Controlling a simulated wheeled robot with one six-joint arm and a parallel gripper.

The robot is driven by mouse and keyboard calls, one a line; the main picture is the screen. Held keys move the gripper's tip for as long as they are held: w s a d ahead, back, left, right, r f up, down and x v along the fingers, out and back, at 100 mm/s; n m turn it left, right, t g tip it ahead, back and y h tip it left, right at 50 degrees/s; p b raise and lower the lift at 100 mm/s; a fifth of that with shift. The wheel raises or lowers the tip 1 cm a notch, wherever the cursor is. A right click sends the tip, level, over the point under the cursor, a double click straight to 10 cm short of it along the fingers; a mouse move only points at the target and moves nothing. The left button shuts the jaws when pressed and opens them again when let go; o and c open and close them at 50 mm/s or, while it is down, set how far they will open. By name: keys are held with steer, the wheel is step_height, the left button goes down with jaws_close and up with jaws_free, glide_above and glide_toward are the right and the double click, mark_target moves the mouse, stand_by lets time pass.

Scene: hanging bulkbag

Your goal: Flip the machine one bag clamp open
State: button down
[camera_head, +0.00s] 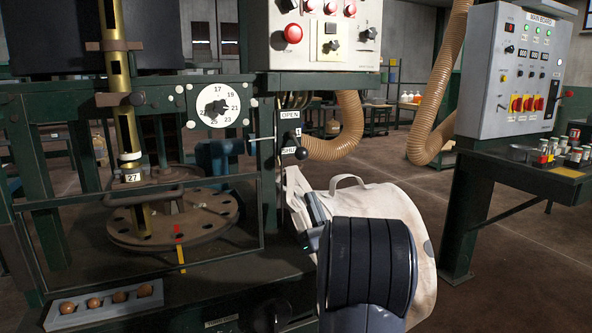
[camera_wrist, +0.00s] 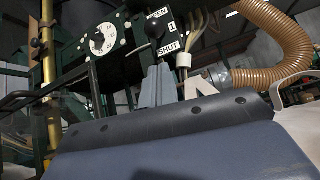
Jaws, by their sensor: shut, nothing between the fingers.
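The machine one bag clamp lever (camera_head: 301,153) ends in a black ball knob and sits beside the SHUT label, below the OPEN label, on the green frame in the head view. In the wrist view the knob (camera_wrist: 153,28) shows near the top centre, left of the OPEN, 1 and SHUT labels. My gripper (camera_head: 313,206) is below the lever in the head view, partly hidden by my own wrist. In the wrist view its grey fingers (camera_wrist: 156,72) point up, close together and empty, just under the knob. I cannot tell whether they touch the lever.
A pale bulk bag (camera_head: 400,205) with a loop hangs right behind my wrist. A ribbed tan hose (camera_head: 350,125) runs beside the labels. A numbered dial (camera_head: 214,107) and a flanged round plate (camera_head: 215,220) are left. A main board cabinet (camera_head: 500,80) stands right.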

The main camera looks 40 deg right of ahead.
mark_target(298, 145)
steer(key=x, duration=1)
steer(key=shift+s, duration=0.1)
stand_by(0.3)
steer(key=shift+s+r+g, duration=0.15)
steer(key=shift+g, duration=0.25)
